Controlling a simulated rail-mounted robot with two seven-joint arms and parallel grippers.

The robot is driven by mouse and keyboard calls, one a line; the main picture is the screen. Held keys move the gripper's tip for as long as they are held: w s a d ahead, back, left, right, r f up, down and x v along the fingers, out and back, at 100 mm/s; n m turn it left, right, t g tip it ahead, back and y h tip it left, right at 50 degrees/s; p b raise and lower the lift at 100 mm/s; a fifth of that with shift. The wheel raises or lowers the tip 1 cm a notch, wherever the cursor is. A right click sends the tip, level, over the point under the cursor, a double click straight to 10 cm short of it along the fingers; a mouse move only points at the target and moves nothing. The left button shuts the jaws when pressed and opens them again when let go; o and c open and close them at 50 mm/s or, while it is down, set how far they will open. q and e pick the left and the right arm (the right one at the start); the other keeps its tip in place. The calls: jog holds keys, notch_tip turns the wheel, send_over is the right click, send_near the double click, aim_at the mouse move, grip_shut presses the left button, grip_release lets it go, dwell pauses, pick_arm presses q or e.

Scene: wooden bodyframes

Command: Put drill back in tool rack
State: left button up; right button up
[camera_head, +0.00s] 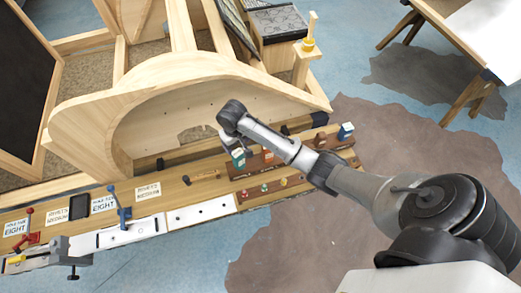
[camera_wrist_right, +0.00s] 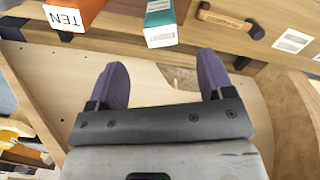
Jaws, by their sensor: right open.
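My right gripper (camera_wrist_right: 162,78) is open, with its two purple fingers spread and nothing between them. In the head view, my right arm reaches over the workbench and the fingertips are hard to make out. A brown wooden rack (camera_head: 245,168) stands on the bench, partly behind my arm. A teal box (camera_head: 238,158) sits at its left part. In the right wrist view, the teal box (camera_wrist_right: 160,24) is ahead of the fingers, beside an orange block (camera_wrist_right: 76,12) marked TEN. I cannot make out a drill for certain. My left gripper is not in view.
A large curved wooden frame (camera_head: 85,125) stands behind the bench, close to my right wrist. Labelled cards (camera_head: 103,203), a blue clamp (camera_head: 119,208) and a red clamp (camera_head: 26,230) are on the bench's left part. Open floor (camera_head: 300,240) lies in front.

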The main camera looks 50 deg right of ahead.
jog(key=s+a+f+n+t, duration=0.15)
jog(key=s+a, duration=0.25)
jog(key=s, duration=0.4)
jog(key=s+a+f+n, duration=0.2)
jog(key=s+a, duration=0.3)
jog(key=s, duration=0.3)
jog(key=s+a+r+t, duration=0.1)
jog(key=s+r, duration=0.2)
jog(key=s, duration=0.4)
jog(key=s+a+r+t, duration=0.1)
jog(key=s+r, duration=0.2)
jog(key=s, duration=0.4)
jog(key=shift+s+r+n, duration=0.15)
jog(key=shift+n, duration=0.3)
